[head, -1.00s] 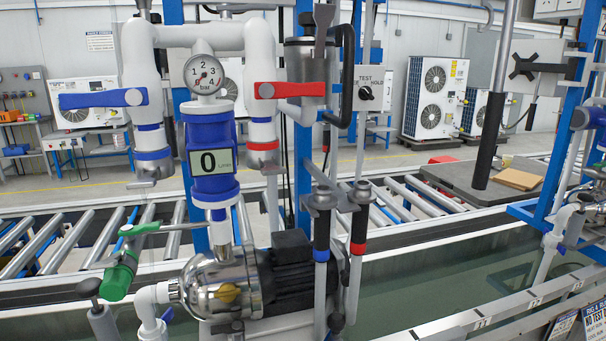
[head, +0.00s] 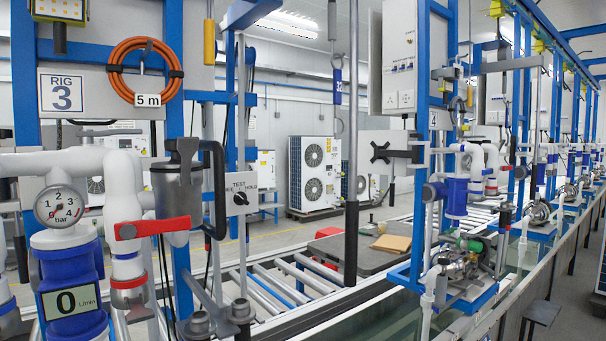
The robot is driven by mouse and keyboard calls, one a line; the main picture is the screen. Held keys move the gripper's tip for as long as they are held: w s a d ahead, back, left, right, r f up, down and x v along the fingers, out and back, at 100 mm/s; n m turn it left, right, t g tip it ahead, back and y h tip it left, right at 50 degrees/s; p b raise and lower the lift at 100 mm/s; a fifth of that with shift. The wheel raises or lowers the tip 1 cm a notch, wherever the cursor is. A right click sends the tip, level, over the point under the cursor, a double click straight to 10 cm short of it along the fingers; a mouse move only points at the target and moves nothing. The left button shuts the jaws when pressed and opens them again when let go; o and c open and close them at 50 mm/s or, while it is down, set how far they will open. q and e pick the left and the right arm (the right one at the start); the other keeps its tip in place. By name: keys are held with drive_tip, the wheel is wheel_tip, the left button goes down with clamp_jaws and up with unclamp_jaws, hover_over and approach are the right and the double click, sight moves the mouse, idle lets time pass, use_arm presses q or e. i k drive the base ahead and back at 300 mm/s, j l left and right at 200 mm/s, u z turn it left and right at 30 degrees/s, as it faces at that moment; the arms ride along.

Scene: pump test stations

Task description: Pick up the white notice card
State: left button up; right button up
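I cannot make out a loose white notice card in the head view. A white RIG 3 sign (head: 61,93) is fixed on a panel at the upper left; I cannot tell whether it is the card meant. Neither of my grippers shows in this view.
The near test rig has a pressure gauge (head: 59,206), a flow meter (head: 70,301) and a red-handled valve (head: 152,228). A dark vertical pole (head: 352,230) hangs mid-view. A brown pad (head: 391,243) lies on a grey slab beyond the rollers (head: 285,285). More rigs line the right.

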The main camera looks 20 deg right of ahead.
sight(461, 68)
drive_tip(key=z, duration=1.55)
drive_tip(key=i+l+z, duration=0.35)
drive_tip(key=i, duration=0.15)
drive_tip(key=i+l+z, duration=0.3)
drive_tip(key=i, duration=0.25)
drive_tip(key=i+z, duration=0.35)
drive_tip(key=i, duration=0.15)
drive_tip(key=i+u, duration=0.1)
drive_tip(key=i, duration=0.5)
drive_tip(key=i+l, duration=0.15)
drive_tip(key=i, duration=0.5)
drive_tip(key=i+l+u, duration=0.15)
drive_tip(key=i, duration=0.45)
drive_tip(key=i+l+u, duration=0.1)
drive_tip(key=i+u, duration=0.3)
drive_tip(key=i+l+u, duration=0.15)
drive_tip(key=u, duration=0.25)
drive_tip(key=i+l+u, duration=0.5)
drive_tip(key=l+u, duration=0.15)
drive_tip(key=u, duration=0.2)
drive_tip(key=i+l+u, duration=0.15)
drive_tip(key=l+u, duration=0.25)
